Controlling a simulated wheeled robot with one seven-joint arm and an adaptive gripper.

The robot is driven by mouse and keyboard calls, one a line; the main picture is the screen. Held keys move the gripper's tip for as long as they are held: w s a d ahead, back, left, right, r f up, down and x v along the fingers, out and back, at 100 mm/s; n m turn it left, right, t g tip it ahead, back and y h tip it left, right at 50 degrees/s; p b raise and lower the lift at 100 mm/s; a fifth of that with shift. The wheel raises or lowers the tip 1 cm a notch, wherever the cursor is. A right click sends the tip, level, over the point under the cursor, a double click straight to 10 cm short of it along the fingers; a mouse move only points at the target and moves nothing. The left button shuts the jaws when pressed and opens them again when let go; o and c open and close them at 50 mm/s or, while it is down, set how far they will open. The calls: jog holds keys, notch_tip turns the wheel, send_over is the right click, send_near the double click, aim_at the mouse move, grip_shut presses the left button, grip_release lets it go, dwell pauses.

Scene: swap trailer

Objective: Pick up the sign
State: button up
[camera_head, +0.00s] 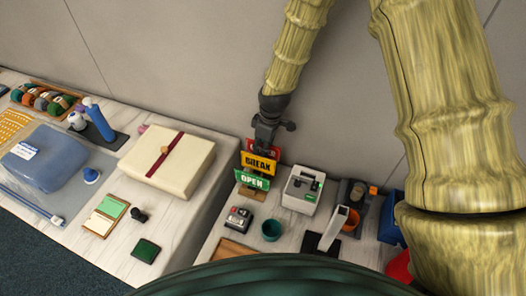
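The sign (258,164) stands on the right-hand counter close to the wall. It has stacked panels: a red one at the top, a yellow one reading "BREAK" and a green one reading "OPEN". Under it is a small brown base (252,193). My gripper (264,143) points down from above, right at the top of the sign. Its dark fingers overlap the red panel in this view. The fingertips are too small and partly hidden, so I cannot tell whether they are closed on the sign or only beside it.
Right of the sign stand a white box-shaped device (302,190) and a grinder-like item (352,195). In front are a small red-and-grey device (238,219) and a teal cup (271,230). A cream box with a red ribbon (168,158) lies left, across a gap between counters.

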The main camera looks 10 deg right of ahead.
jog(key=shift+f, duration=0.25)
dwell(0.3)
grip_shut()
